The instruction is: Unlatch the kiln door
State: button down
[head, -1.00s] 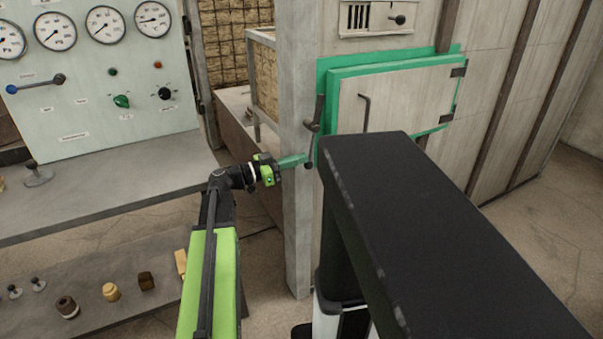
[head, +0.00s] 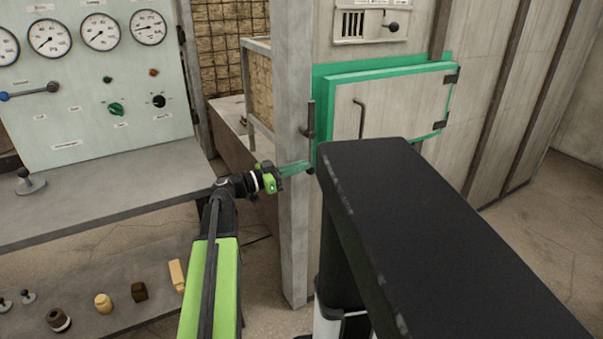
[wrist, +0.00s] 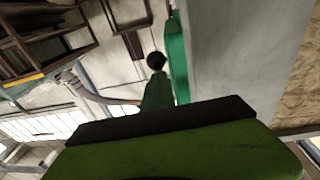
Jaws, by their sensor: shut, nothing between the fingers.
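The kiln door (head: 400,104) is a pale panel in a green frame at the upper right of the head view, and it looks closed. It has a dark upright handle (head: 361,118) and hinges on its right edge. A dark latch lever (head: 308,120) stands roughly upright left of the frame. My gripper (head: 307,167) is shut and empty, with its green fingers pointing right, below the lever. A dark ball knob (head: 310,171) is at the fingertips. It also shows in the wrist view (wrist: 156,61), just beyond the fingers; contact cannot be told. The door's lower part is hidden.
A grey post (head: 293,230) stands beside my gripper, left of the kiln. A gauge panel (head: 90,90) and bench (head: 110,190) are on the left. A small vent with a knob (head: 393,27) is above the door. Several small objects lie on a lower shelf (head: 200,300).

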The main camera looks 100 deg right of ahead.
jog(key=shift+s+f, duration=0.2)
jog(key=v, duration=0.7)
jog(key=shift+w+r, duration=0.25)
jog(key=shift+w, duration=0.15)
jog(key=shift+a, duration=0.1)
